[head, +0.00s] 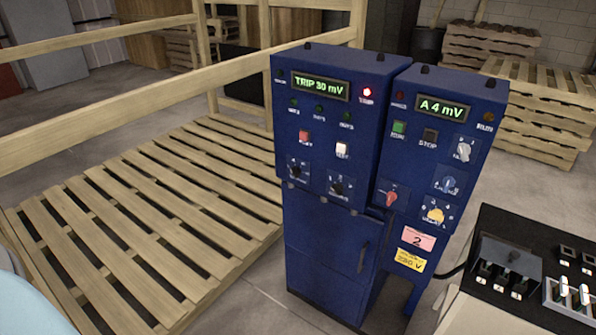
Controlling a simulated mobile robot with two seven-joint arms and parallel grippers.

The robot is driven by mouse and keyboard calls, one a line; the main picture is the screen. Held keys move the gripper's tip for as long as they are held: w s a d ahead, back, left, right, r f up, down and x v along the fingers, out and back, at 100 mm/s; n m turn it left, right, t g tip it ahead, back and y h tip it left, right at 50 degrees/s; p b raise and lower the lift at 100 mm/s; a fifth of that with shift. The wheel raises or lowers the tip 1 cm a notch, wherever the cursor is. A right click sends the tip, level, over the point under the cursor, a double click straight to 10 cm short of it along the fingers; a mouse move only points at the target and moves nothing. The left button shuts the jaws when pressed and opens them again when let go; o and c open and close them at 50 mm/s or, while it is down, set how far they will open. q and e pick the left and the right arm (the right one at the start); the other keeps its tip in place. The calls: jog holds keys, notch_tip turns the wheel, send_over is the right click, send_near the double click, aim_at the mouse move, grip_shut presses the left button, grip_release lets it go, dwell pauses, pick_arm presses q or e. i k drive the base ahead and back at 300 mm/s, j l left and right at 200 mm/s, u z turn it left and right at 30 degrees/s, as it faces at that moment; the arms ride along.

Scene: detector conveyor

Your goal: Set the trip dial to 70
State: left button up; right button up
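A blue control cabinet (325,235) stands in the middle of the head view. The display (320,87) on its left box reads TRIP 30 mV, and a red lamp (367,92) beside it is lit. Low on that box are two dark dials, a left one (297,170) and a right one (338,186); their labels are too small to read. A red button (304,137) and a white button (342,149) sit above them. Which dial is the trip dial, I cannot tell. Neither of my grippers is in view.
The right box has a display (442,109) reading A 4 mV, a grey knob (463,151), a blue knob (449,185), a yellow knob (435,214) and a red switch (390,198). A slatted wooden platform (130,215) lies left. A black panel (520,245) with switches stands right.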

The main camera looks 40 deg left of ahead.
aim_at(296, 171)
jog(key=i+j+u, duration=0.25)
jog(key=j+u, duration=0.15)
jog(key=j, duration=0.15)
jog(key=i+j+u, duration=0.35)
jog(key=j, duration=0.15)
jog(key=i+j+u, duration=0.4)
